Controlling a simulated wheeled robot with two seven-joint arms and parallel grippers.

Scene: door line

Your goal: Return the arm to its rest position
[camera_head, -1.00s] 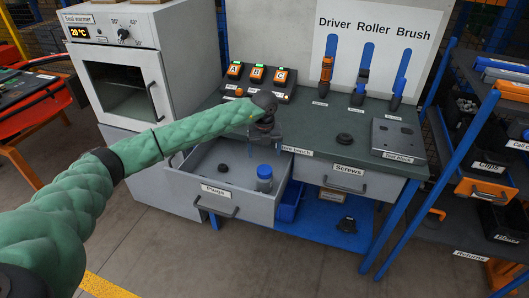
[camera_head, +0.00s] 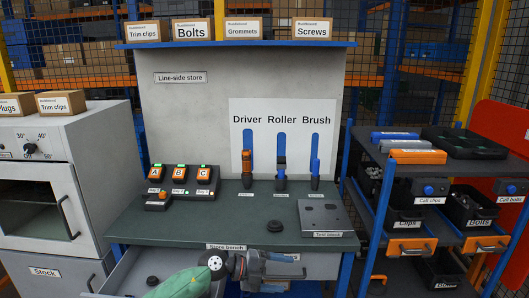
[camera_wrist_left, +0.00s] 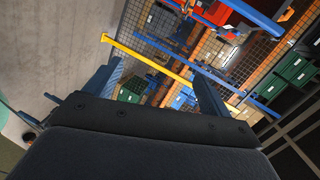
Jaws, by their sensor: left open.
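My left arm (camera_head: 190,283) comes in from the bottom of the head view. Its gripper (camera_head: 292,267) is in front of the workbench's front edge, pointing right, over the drawer area. In the left wrist view the two fingers (camera_wrist_left: 155,90) stand wide apart with nothing between them. Beyond them that view shows shelving and a yellow post, tilted. The open drawer (camera_head: 120,272) below the bench is partly hidden by the arm. My right gripper does not show.
An oven (camera_head: 50,190) stands left. A bin rack (camera_head: 410,215) stands right.

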